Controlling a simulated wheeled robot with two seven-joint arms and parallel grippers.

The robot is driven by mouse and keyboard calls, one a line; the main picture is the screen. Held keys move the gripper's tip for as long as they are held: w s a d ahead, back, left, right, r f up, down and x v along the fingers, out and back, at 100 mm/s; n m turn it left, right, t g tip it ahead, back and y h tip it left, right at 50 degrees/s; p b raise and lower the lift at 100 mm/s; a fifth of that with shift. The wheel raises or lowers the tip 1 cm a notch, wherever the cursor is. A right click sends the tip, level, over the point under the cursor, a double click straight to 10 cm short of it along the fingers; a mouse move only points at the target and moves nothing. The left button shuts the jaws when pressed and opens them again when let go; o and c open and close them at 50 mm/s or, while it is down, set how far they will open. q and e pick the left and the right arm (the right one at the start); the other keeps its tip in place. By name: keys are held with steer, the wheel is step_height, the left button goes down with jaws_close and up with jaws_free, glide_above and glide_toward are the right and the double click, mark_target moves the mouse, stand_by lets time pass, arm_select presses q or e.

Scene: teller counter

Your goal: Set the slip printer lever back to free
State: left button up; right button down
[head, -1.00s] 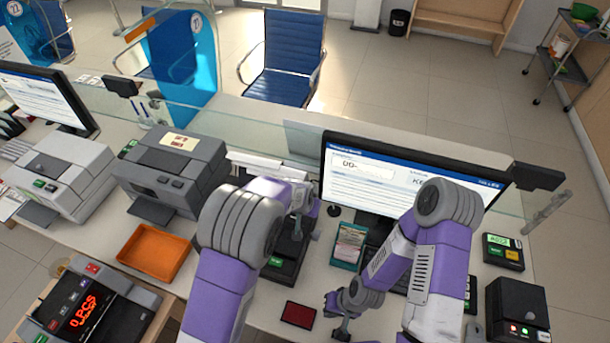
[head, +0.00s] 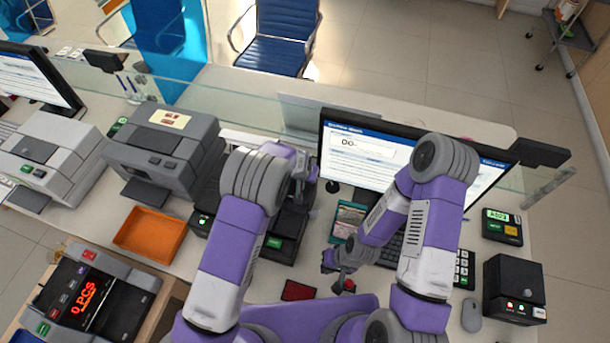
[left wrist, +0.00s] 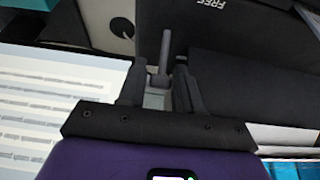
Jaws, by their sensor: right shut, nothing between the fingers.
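The slip printer (head: 285,238) is a dark device with a small green display, partly hidden behind my left arm in the head view. In the left wrist view its dark body (left wrist: 222,30) carries the word FREE, which appears upside down or tilted near the top. The grey lever (left wrist: 167,50) stands upright in that picture, left of the word. My left gripper (left wrist: 160,88) is open, its fingers apart at either side of the lever's lower end; contact cannot be told. My right gripper (head: 343,287) is shut and empty, low over the counter near the keyboard.
A monitor (head: 365,155) stands behind the arms, close to the printer. A grey machine (head: 165,150) and an orange tray (head: 150,235) are on the left. A dark red pad (head: 298,290) lies in front. A keypad (head: 465,270) and black box (head: 513,287) are right.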

arm_select(q)
jaws_close()
steer(key=shift+f+b, duration=0.15)
steer(key=shift+b, duration=0.4)
arm_select(e)
steer(key=shift+f, duration=0.6)
arm_select(q)
steer(key=t+b, duration=0.2)
steer(key=b, duration=0.1)
steer(key=shift+s+a+h, duration=0.2)
steer(key=shift+s+h, duration=0.1)
steer(key=shift+s, duration=0.1)
arm_select(e)
step_height(320, 180, down, 3)
steer(key=shift+f, duration=0.1)
arm_select(q)
steer(key=shift+s+r+b, duration=0.15)
steer(key=shift+r+b, duration=0.1)
steer(key=shift+b, duration=0.25)
arm_select(e)
steer(key=shift+f, duration=0.4)
arm_select(q)
steer(key=shift+a+t, duration=0.1)
steer(key=shift+t, duration=0.2)
jaws_free()
steer(key=shift+r, duration=0.1)
